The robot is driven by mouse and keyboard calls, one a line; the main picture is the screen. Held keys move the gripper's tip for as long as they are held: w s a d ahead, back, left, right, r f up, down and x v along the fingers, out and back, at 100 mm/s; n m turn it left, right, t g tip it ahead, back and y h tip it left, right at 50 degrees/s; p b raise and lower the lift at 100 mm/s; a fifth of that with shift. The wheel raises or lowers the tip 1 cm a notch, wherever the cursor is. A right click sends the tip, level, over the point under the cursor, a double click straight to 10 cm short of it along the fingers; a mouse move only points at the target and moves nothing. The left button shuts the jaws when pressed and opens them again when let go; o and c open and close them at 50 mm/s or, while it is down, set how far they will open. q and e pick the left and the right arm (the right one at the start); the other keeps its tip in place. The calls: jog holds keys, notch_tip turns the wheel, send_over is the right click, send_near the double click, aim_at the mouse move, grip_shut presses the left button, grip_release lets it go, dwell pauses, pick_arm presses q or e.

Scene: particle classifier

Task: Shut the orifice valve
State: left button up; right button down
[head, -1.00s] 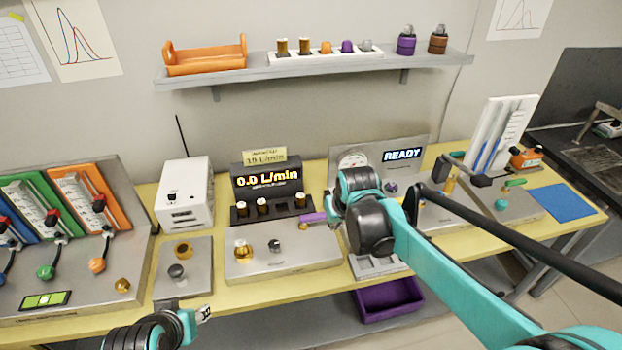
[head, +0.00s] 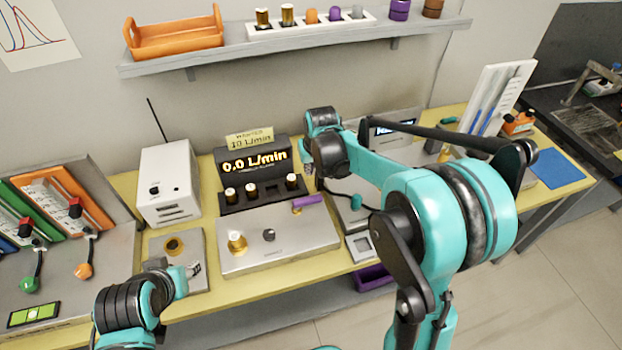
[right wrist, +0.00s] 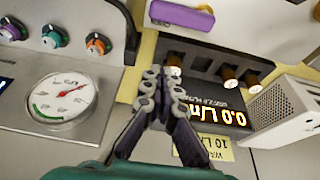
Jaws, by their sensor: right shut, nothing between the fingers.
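A purple lever handle (head: 308,201) with a brass pivot lies over the right back of the silver flow panel (head: 285,248), beside the display. I cannot tell which part is named the orifice valve. The purple lever also shows at the top of the right wrist view (right wrist: 182,15). My right gripper (right wrist: 160,72) is shut and empty, near the display and apart from the lever. In the head view its wrist is behind the lever and mostly hides the fingers. My left gripper (head: 190,272) is over the small grey panel; its jaws are too unclear to read.
The display box (head: 256,180) reads 0.0 L/min, with a note reading 10 L/min above it. A brass knob (head: 236,242) and a dark knob (head: 268,235) sit on the flow panel. A round gauge (right wrist: 62,97) and several coloured knobs are beside my right gripper.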

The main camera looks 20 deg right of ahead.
aim_at(308, 202)
notch_tip(308, 202, down, 9)
jog(key=b, duration=0.4)
jog(key=shift+s+r, duration=0.1)
jog(key=shift+r, duration=0.1)
jog(key=shift+s+r, duration=0.1)
jog(key=shift+s, duration=0.25)
jog(key=shift+s, duration=0.15)
